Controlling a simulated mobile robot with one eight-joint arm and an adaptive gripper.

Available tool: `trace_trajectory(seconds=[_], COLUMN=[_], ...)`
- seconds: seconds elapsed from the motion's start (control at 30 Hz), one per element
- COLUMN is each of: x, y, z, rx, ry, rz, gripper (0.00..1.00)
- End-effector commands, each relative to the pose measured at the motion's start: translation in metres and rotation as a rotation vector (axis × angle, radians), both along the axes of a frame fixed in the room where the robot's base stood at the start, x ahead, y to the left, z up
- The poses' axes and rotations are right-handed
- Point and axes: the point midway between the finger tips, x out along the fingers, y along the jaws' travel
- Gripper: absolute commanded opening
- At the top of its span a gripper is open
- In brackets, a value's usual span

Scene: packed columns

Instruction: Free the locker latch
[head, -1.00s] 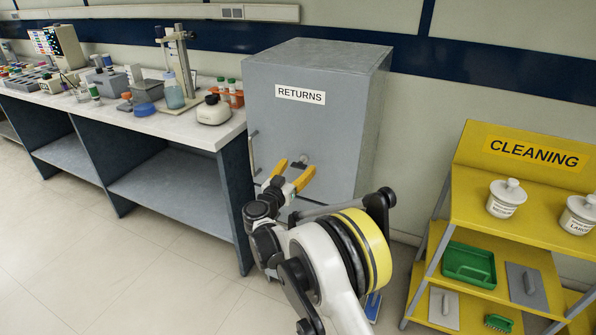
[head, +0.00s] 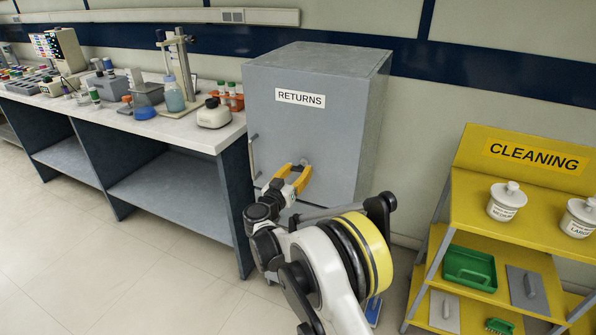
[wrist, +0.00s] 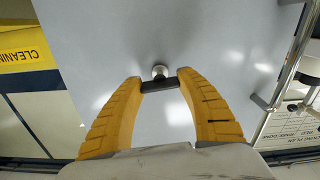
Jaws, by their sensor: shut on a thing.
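The grey locker (head: 335,135) with a RETURNS label stands against the wall, its door closed. Its latch shows in the wrist view as a round silvery knob (wrist: 160,71) with a short dark bar (wrist: 158,86) on the door. My gripper (head: 297,168) is at the front of the door. Its two yellow fingers are shut on the latch bar, which spans the gap between the fingertips in the wrist view (wrist: 160,84). In the head view the fingers mostly hide the latch.
A metal door handle (wrist: 290,62) runs beside the latch. A lab bench (head: 185,138) with bottles and instruments adjoins the locker on the left. A yellow CLEANING rack (head: 470,208) stands to the right. The floor in front of the bench is clear.

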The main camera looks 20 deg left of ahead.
Motion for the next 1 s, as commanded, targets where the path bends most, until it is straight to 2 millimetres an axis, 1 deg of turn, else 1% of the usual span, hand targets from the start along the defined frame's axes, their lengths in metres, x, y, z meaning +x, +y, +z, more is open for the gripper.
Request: trace_trajectory(seconds=[0.27, 1.0], x=[0.0, 0.0], y=[-0.0002, -0.0005], z=[-0.0002, -0.0001], rx=[-0.229, -0.931], ry=[0.018, 0.074], rz=[0.0, 0.0], gripper=[0.14, 0.14])
